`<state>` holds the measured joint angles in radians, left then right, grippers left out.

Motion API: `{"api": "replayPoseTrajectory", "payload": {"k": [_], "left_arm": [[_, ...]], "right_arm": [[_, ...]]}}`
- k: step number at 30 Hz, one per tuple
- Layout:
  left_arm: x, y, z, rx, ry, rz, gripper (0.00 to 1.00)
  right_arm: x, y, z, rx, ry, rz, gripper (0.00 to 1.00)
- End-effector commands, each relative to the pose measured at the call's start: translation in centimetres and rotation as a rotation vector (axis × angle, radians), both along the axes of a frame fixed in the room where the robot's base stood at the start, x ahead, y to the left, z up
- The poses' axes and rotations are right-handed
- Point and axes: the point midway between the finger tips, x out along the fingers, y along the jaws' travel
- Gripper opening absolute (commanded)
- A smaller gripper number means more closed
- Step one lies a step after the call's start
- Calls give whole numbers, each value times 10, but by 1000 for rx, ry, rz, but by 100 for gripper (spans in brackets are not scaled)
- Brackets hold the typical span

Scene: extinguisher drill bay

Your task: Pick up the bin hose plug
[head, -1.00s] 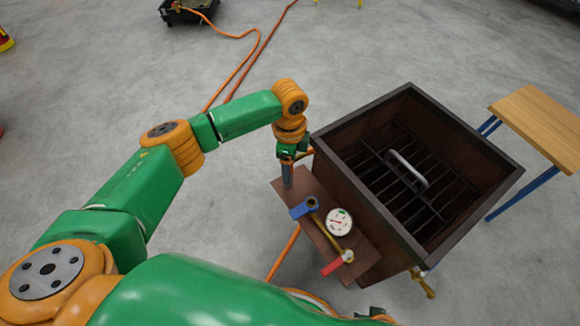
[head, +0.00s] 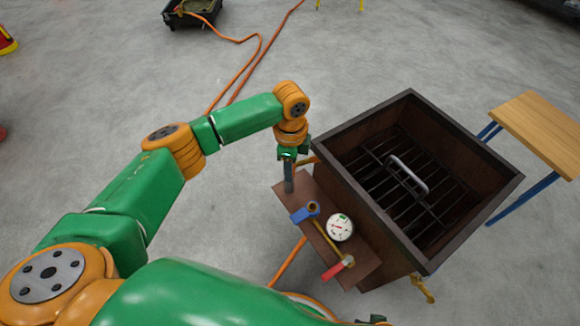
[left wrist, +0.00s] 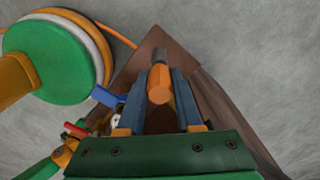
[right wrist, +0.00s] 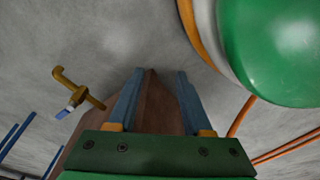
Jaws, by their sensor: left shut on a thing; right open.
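My left gripper (head: 289,172) is over the left end of the brown shelf on the side of the bin. In the left wrist view its two blue fingers (left wrist: 160,95) are shut on a round cylinder with an orange end and a grey body, which looks like the bin hose plug (left wrist: 159,84). In the head view its grey body (head: 289,184) stands upright at the shelf; I cannot tell whether its foot touches it. My right gripper (right wrist: 154,95) is open and empty, with brown bin surface beyond its fingers.
The dark open bin (head: 463,125) has a grate with a handle (head: 407,175). On the shelf (head: 330,262) are a blue-handled valve (head: 304,212), a white gauge (head: 340,227) and a red handle (head: 338,268). A brass tap (right wrist: 78,88) is beside the bin. A wooden table (head: 545,128) stands right.

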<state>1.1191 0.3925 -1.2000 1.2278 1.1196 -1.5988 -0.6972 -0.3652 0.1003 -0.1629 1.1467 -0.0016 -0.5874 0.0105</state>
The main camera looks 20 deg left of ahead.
Motion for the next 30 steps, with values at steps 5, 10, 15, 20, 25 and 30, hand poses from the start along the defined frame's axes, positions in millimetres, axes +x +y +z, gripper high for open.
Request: {"api": "replayPoseTrajectory", "payload": {"k": [5,10,15,20,25,30], "left_arm": [[-10,-9,46,-4,-6,-6,0],[-44,-31,96,-4,-7,-8,0],[-87,-61,112,-4,-3,-7,0],[-109,-75,121,-3,-3,-3,0],[-115,-79,121,-2,-3,1,0],[-115,-79,121,-2,-3,1,0]], "right_arm": [[-18,-16,11,-22,9,0,50],[-42,-36,22,-47,11,-2,50],[-56,-39,31,-47,19,1,50],[-61,-34,36,-40,31,7,50],[-62,-32,36,-38,34,8,50],[-62,-32,36,-38,35,8,50]]}}
